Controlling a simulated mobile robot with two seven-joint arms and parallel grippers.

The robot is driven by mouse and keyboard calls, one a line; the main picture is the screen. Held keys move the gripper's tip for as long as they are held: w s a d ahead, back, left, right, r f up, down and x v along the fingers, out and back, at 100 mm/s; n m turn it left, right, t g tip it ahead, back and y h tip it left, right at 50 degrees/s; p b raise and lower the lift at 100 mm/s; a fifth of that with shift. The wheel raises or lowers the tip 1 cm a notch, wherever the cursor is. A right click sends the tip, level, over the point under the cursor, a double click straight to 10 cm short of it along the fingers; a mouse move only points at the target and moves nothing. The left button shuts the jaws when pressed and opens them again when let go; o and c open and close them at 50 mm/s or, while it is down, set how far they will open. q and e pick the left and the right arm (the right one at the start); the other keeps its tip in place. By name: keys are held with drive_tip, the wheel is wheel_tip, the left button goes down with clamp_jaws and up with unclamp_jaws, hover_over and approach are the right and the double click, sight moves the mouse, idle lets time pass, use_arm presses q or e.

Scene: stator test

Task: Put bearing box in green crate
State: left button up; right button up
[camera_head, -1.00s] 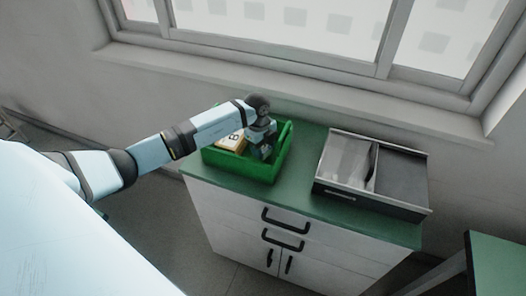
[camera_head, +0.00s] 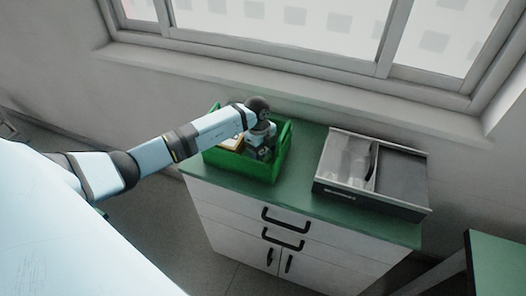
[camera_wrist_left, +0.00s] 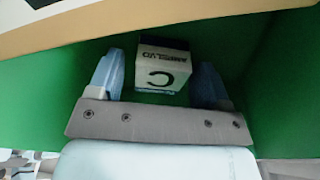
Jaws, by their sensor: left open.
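The green crate (camera_head: 240,169) stands on the left part of the cabinet top. My left gripper (camera_head: 259,155) reaches down into it from above. In the left wrist view the gripper (camera_wrist_left: 161,80) is open. My right gripper is out of view.
A grey tray with two compartments (camera_head: 402,180) stands to the right of the crate, holding clear material in its left part. Bare green cabinet top (camera_head: 305,165) lies between them. The window wall is close behind. Another green-topped table (camera_head: 500,262) is at lower right.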

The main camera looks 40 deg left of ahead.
use_arm(q)
wheel_tip(320, 180, up, 12)
drive_tip(key=a+b, duration=0.1)
drive_tip(key=shift+w+a+f, duration=0.15)
drive_tip(key=shift+a, duration=0.2)
idle(0.4)
